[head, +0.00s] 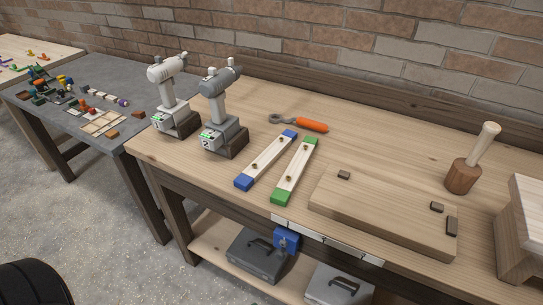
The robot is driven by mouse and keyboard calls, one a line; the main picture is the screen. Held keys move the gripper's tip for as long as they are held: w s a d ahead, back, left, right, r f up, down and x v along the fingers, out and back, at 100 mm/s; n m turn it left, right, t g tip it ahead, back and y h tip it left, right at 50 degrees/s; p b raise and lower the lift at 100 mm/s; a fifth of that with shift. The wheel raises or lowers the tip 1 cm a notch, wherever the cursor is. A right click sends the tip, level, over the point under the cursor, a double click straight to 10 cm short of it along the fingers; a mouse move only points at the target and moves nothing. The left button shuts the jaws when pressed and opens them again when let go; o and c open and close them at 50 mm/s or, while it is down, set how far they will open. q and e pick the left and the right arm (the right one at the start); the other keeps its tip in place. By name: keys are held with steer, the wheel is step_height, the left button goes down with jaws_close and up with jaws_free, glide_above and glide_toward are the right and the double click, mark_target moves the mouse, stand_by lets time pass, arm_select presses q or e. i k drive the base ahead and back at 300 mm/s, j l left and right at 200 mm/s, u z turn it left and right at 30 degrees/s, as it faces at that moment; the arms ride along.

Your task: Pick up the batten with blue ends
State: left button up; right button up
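The batten with blue ends (264,161) is a pale wooden strip with two dark knobs or screws along it. It lies flat on the wooden workbench (365,139), slanting from lower left to upper right. A similar batten with green ends (294,172) lies just to its right, nearly parallel, with a narrow gap between them. Neither of my grippers shows in the head view.
Two drills (168,95) (218,109) stand left of the battens. An orange-handled tool (305,124) lies behind them. A thick board (380,215) with dark blocks lies to the right, with a mallet (472,160) beyond it. Cases (259,255) sit on the shelf below.

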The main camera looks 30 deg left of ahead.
mark_target(245, 181)
steer(key=l+u, duration=0.1)
steer(key=u, duration=0.3)
steer(key=l+u, duration=0.1)
steer(key=u, duration=0.25)
steer(key=l+u, duration=0.15)
steer(key=u, duration=0.25)
steer(key=i, duration=0.05)
